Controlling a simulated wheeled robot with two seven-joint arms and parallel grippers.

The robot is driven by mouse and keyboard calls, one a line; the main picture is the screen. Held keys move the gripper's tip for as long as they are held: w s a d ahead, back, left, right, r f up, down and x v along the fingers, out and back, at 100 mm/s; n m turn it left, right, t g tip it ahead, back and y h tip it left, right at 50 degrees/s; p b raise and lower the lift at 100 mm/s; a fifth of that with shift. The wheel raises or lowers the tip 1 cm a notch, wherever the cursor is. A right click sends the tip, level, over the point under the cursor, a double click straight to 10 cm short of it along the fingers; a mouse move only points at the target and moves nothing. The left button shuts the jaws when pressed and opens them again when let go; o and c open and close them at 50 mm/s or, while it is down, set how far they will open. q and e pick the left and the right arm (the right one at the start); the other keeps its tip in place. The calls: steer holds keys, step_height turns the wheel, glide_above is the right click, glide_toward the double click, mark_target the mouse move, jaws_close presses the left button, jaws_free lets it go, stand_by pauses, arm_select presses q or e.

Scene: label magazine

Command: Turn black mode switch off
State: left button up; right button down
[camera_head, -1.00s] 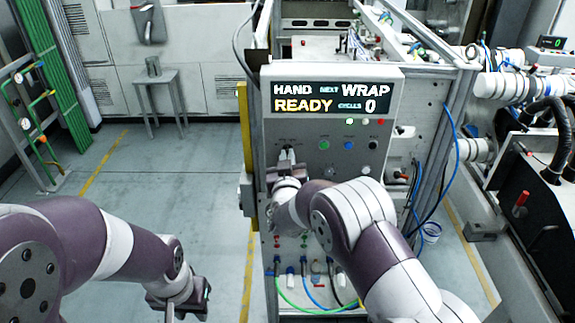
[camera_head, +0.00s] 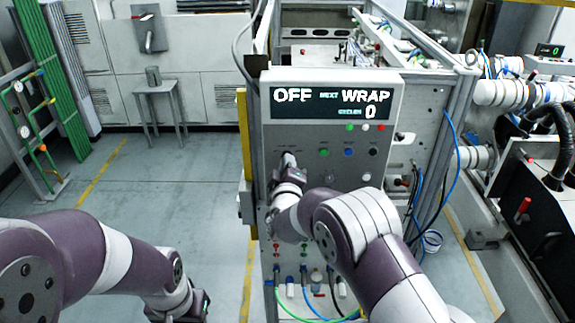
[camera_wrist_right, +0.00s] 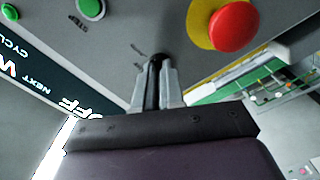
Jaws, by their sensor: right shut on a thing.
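The black mode switch (camera_wrist_right: 154,72) shows in the right wrist view as a dark knob between the two fingers of my right gripper (camera_wrist_right: 154,95). The fingers are shut on it at the grey panel face. In the head view my right gripper (camera_head: 287,163) is at the left side of the control panel (camera_head: 338,172) and hides the switch. The panel's display (camera_head: 332,102) reads "OFF", "NEXT WRAP" and "CYCLES 0". My left gripper (camera_head: 190,305) is low in the head view, away from the panel; its jaws are not clear.
A red button on a yellow base (camera_wrist_right: 231,26) is close beside the right gripper in the wrist view. Green (camera_head: 323,152), blue (camera_head: 348,152) and black (camera_head: 373,151) buttons sit to the right on the panel. Cables hang below. Open floor lies left of the panel.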

steer(key=shift+r+n, duration=0.15)
steer(key=shift+n, duration=0.45)
steer(key=c, duration=1.2)
jaws_free()
steer(key=shift+c, duration=0.2)
steer(key=s+b, duration=0.4)
steer(key=s, duration=0.8)
steer(key=shift+s+b, duration=0.3)
steer(key=shift+b, duration=0.05)
